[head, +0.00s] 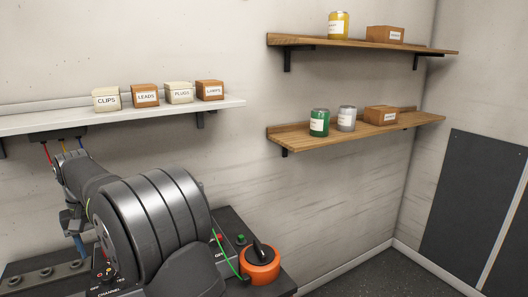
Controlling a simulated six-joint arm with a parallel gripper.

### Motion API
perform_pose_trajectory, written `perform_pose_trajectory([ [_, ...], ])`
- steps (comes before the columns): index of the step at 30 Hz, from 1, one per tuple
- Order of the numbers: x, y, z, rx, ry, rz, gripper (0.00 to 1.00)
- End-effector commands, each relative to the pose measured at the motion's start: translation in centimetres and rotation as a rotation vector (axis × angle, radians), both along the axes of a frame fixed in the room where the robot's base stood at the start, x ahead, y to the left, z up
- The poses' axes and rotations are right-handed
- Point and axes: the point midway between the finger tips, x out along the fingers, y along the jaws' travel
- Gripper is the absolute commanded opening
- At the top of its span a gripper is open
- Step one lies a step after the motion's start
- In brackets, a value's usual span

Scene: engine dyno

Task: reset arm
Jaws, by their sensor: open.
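No gripper fingers can be made out in the head view. A large dark grey ribbed cylinder fills the lower left, and I cannot tell whether it is part of my arm. A grey jointed part (85,178) shows behind it to the upper left, partly hidden by it. I cannot tell whether this is part of my arm either. A dark bench unit (225,226) stands behind and to the right of the cylinder. It carries a green button (240,239) and an orange round housing with a black rotary knob (260,262). A thin green lead (222,250) runs down beside the housing.
A white shelf (225,107) holds boxes labelled clips, leads, plugs and lamps. Red, yellow and blue cables hang below it. Two wooden shelves (445,51) (425,120) hold cans and brown boxes. Dark panels (465,200) cover the right wall. Floor (375,275) at lower right is clear.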

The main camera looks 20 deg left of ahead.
Motion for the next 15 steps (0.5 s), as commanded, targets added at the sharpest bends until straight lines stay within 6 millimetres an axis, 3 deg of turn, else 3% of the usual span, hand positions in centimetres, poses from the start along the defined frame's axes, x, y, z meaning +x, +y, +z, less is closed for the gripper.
perform_pose_trajectory([
  [12, 0.0, -0.1, -8.6, -0.005, 0.002, 0.0, 0.5],
  [15, 0.0, 0.0, -9.0, 0.0, 0.0, 0.054, 0.5],
])
